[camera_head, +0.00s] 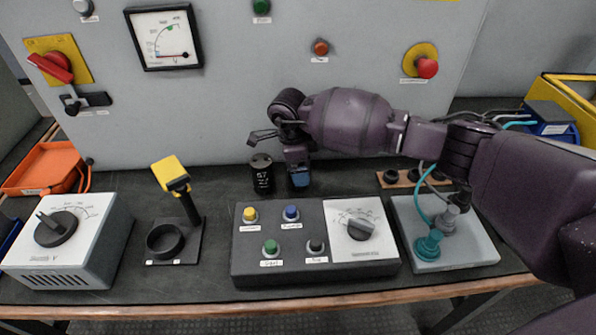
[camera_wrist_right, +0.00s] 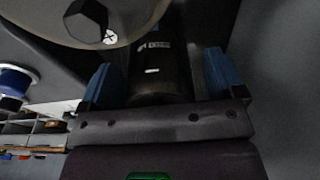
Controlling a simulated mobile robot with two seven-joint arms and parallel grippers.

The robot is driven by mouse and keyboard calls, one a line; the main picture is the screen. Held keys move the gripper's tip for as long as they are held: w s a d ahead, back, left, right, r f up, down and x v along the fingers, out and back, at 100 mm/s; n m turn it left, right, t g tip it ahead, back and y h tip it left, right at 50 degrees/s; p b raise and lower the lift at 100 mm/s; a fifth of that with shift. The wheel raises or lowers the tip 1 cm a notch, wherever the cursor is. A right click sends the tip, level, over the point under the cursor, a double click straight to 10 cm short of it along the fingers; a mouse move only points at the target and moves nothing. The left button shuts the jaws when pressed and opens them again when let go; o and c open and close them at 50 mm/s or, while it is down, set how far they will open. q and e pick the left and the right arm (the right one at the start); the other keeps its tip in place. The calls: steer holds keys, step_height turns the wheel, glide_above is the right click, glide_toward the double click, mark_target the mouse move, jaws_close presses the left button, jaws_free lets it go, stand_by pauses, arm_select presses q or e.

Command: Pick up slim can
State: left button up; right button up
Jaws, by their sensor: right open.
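A black can with white marking (camera_head: 262,175) stands upright at the back of the bench, left of my right gripper (camera_head: 300,180). My right gripper points down, with a blue fingertip near the bench top. In the right wrist view my right gripper (camera_wrist_right: 160,85) is open, and a dark cylinder (camera_wrist_right: 155,65) with a small pale label shows between its blue fingers. I cannot tell whether this cylinder is the same can or another hidden behind the gripper in the head view, nor whether the fingers touch it. My left gripper is not in view.
A black button box (camera_head: 318,275) stands in front of the gripper. A yellow-topped handle on a ring stand (camera_head: 177,210) and a grey dial box (camera_head: 70,240) stand left. A grey box with teal terminals (camera_head: 450,245) is right. The panel wall (camera_head: 230,110) rises behind.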

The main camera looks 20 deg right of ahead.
steer(key=shift+r, duration=0.15)
steer(key=shift+c, duration=0.3)
steer(key=c, duration=1.1)
steer(key=shift+r, duration=0.1)
steer(key=shift+c, duration=0.2)
